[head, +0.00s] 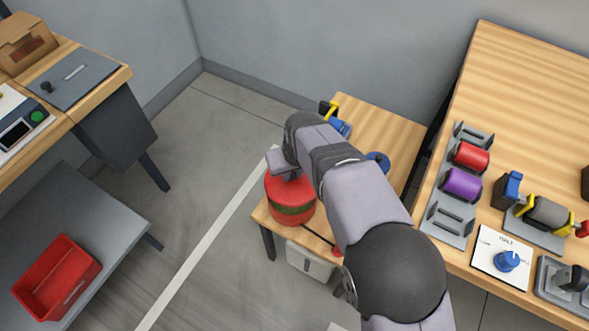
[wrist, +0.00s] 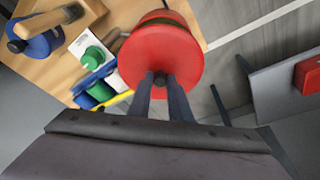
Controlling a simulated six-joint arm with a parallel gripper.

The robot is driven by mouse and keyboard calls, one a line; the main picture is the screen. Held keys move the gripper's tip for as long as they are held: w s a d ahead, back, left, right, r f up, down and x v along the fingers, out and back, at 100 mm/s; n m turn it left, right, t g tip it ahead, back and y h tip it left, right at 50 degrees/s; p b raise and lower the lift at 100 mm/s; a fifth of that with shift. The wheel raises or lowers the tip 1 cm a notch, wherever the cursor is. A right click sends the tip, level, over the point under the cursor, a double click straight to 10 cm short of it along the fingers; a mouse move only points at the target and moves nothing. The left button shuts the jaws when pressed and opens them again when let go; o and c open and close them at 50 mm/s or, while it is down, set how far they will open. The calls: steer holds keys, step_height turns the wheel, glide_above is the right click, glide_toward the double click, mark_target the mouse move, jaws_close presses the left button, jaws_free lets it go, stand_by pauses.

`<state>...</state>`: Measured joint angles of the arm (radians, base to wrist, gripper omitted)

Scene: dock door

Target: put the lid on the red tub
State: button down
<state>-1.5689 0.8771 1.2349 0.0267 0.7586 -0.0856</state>
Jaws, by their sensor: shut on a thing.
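The red tub (head: 292,217), with a dark green band, stands upright on the small wooden table near its left corner. The round red lid (wrist: 158,56) has a dark knob (wrist: 160,78) in its middle and is over the tub. My gripper (wrist: 160,84) is shut on the knob from above; in the head view my gripper (head: 288,175) covers part of the lid. The tub's band and lower wall (wrist: 166,20) show past the lid's far edge in the wrist view. I cannot tell whether the lid rests on the rim or hangs just above it.
The small table (head: 385,118) also bears a blue round thing (head: 377,160) and, in the wrist view, green and blue things (wrist: 98,90) beside the lid. A larger bench (head: 520,75) with racked rollers stands right. A red bin (head: 57,277) sits on a grey surface at left.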

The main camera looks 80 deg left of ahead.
mark_target(294, 183)
steer(key=shift+f+b, duration=1.75)
steer(key=shift+f, duration=0.45)
steer(key=shift+f+b, duration=0.3)
steer(key=shift+f, duration=0.6)
steer(key=shift+r+p, duration=0.1)
steer(key=shift+p, duration=0.35)
steer(key=shift+f, duration=0.25)
stand_by(0.9)
steer(key=c, duration=1.1)
jaws_free()
steer(key=shift+r+p, duration=0.1)
steer(key=shift+p, duration=0.25)
